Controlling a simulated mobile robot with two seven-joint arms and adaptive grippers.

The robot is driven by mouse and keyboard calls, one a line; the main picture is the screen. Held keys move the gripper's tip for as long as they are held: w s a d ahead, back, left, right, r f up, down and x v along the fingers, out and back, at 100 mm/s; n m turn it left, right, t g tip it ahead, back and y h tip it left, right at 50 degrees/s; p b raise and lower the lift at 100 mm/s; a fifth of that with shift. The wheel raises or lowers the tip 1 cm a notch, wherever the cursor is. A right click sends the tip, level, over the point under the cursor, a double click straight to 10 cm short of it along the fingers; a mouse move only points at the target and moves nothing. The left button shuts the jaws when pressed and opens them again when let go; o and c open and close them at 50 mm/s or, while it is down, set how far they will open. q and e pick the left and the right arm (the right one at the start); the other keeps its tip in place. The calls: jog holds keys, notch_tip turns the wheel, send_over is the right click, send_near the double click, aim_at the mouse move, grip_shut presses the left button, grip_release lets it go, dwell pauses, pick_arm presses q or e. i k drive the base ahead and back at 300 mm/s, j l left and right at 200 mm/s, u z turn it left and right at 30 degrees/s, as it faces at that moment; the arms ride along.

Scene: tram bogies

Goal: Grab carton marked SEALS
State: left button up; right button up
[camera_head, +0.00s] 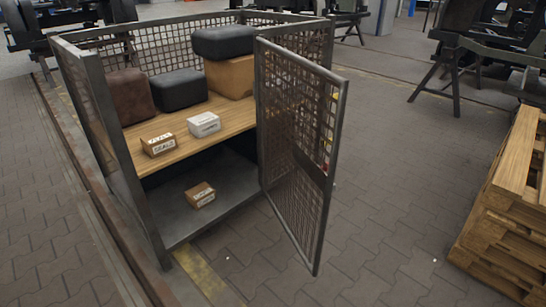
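The small brown carton marked SEALS (159,146) sits near the front left edge of the wooden shelf (185,126) in a mesh cage (91,87). A white carton (204,124) with a label too small to read stands to its right, apart from it. Another brown carton (200,195) lies on the grey lower shelf (176,222); its label is not readable. The mesh door (297,144) of the cage stands open toward me. Neither of my grippers is in view.
A dark brown bag-like block (128,94), a black block (179,89) and a larger carton (230,76) with a black block (223,41) on top stand behind. Wooden pallets (507,213) are stacked at right. The paved floor (390,205) between door and pallets is clear.

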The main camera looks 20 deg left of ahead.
aim_at(157, 143)
jog(key=i+l+u, duration=0.1)
jog(key=u, duration=0.35)
jog(key=i+l+u, duration=0.15)
jog(key=u, duration=0.3)
jog(key=i+l+u, duration=0.1)
jog(key=u, duration=0.35)
jog(key=i+l+u, duration=0.1)
jog(key=l+u, duration=0.15)
jog(key=l, duration=0.35)
jog(key=l+u, duration=0.3)
jog(key=l, duration=0.25)
jog(key=i+l, duration=0.1)
jog(key=l, duration=0.95)
jog(key=i+l+u, duration=0.15)
jog(key=l, duration=0.9)
jog(key=k+j, duration=0.8)
jog(key=j, duration=0.15)
